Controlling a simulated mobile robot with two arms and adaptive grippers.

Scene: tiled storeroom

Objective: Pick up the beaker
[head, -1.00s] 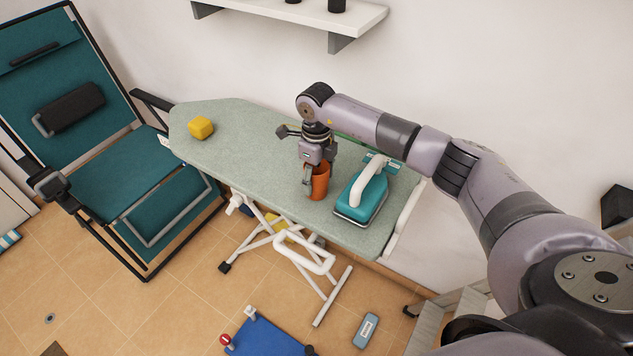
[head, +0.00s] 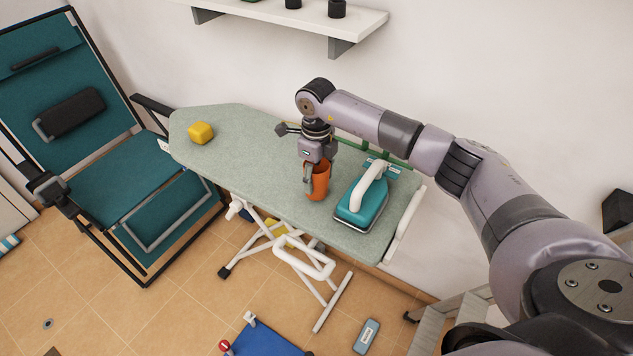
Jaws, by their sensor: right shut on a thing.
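An orange beaker (head: 320,182) is upright at the right part of the ironing board (head: 235,150). My right gripper (head: 312,172) comes down on it from above and is shut on its wall, with one finger showing on the outer left side. The gripper hides part of the beaker's rim. I cannot tell whether the beaker's base touches the board. My left gripper is not in view.
A teal iron (head: 362,205) with a white handle stands close to the right of the beaker. A yellow block (head: 200,132) lies at the board's left end. A teal folding chair (head: 120,175) is at the left. A wall shelf (head: 300,14) hangs behind. The board's middle is clear.

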